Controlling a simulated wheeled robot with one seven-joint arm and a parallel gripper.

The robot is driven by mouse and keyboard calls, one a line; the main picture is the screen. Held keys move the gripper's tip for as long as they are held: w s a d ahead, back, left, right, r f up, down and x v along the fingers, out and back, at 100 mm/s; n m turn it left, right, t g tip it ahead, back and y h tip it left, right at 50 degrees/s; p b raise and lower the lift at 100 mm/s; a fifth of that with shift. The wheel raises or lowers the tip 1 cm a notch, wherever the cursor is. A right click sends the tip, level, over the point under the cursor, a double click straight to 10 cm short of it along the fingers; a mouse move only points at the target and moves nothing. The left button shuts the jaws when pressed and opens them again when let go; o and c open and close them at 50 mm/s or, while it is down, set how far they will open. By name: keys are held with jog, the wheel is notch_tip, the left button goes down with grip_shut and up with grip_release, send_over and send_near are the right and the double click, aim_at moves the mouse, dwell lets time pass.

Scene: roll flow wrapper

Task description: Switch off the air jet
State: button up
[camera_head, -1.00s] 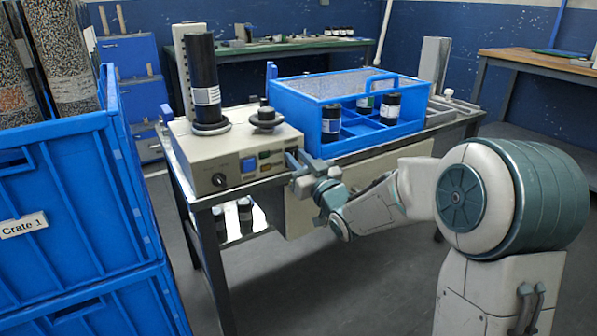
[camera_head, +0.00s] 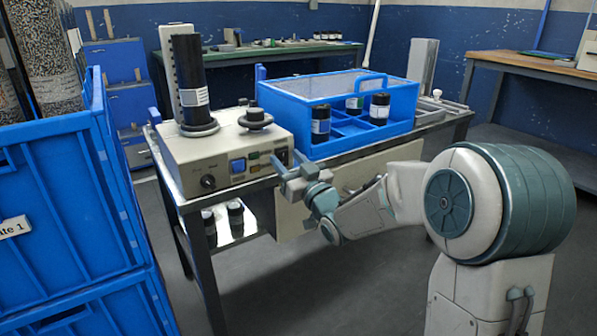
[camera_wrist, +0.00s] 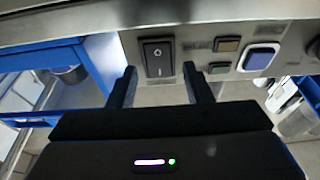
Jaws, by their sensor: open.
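The cream control box (camera_head: 200,155) stands at the front left corner of the metal table. Its front carries a round black knob (camera_head: 208,182), a blue square button (camera_head: 238,166), small amber and green buttons, and a black rocker switch (camera_head: 281,157). My gripper (camera_head: 283,174) is open and empty at the box's front right. In the wrist view its fingertips (camera_wrist: 159,74) sit either side of and just below the rocker. Contact cannot be told. Panel labels are unreadable.
A black cylinder (camera_head: 188,80) stands upright on the box. A blue crate (camera_head: 372,144) with several dark jars is right of the box on the table. Stacked blue crates (camera_head: 60,200) fill the left side. Open floor (camera_head: 275,285) lies in front of the table.

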jog(key=p+v, duration=0.2)
jog(key=v, duration=1.1)
jog(key=shift+s+d, duration=0.2)
jog(key=shift+s, duration=0.05)
jog(key=s+d+r+m+g+h+p, duration=0.1)
jog(key=d+r+m+g+h+p, duration=0.25)
jog(key=r+p, duration=0.5)
jog(key=s+d+r+m+g+h+p, duration=0.15)
jog(key=d+r+h+p, duration=0.45)
jog(key=p, duration=0.6)
jog(key=s+r+m+g+h+p, duration=0.1)
jog(key=s+r+g+p, duration=0.3)
jog(key=s+r+p, duration=0.3)
jog(key=s+d+r+m+g+h+p, duration=0.1)
jog(key=s+r+g+p, duration=0.4)
jog(key=s, duration=0.8)
notch_tip(320, 180, up, 3)
jog(key=p, duration=0.4)
jog(key=shift+g, duration=0.3)
